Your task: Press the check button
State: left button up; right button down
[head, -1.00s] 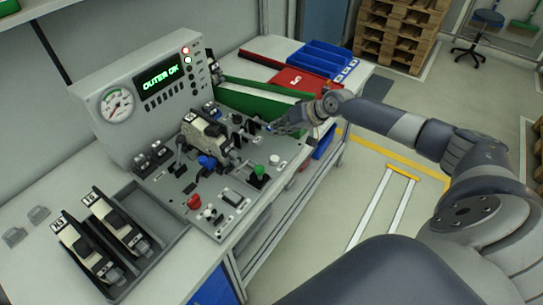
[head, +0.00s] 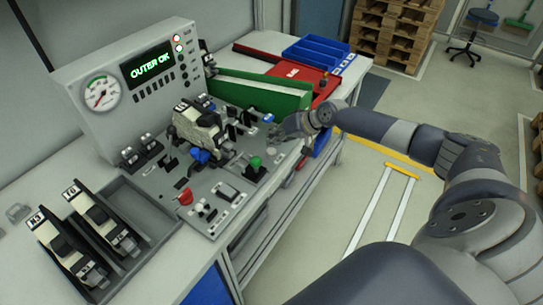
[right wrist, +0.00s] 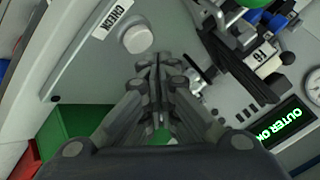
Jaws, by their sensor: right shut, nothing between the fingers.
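The check button (right wrist: 137,38) is a white round button beside the CHECK label (right wrist: 113,18) in the right wrist view. In the head view the button (head: 273,150) sits near the right edge of the grey panel (head: 225,205). My right gripper (head: 273,137) is shut and empty, just above and behind the button in the picture. In the wrist view its fingertips (right wrist: 158,64) lie close together beside the button; whether they touch anything I cannot tell. The display (head: 150,66) reads OUTER OK in green. My left gripper is not in view.
A clamped unit (head: 197,130) with blue parts stands mid-panel. A green knob (head: 255,162) and a red knob (head: 185,197) stand nearer the front. A green bin (head: 262,97) and a red tray (head: 300,76) lie behind. A grey tray (head: 150,215) holds two labelled units.

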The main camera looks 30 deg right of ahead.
jog(key=shift+f, duration=0.15)
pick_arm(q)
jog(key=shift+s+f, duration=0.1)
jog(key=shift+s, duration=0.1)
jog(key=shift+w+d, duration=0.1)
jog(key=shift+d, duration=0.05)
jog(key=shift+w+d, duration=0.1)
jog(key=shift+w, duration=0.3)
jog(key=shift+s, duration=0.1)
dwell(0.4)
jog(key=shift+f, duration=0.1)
pick_arm(e)
jog(key=shift+f, duration=0.1)
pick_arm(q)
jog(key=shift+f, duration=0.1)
pick_arm(e)
jog(key=shift+f, duration=0.35)
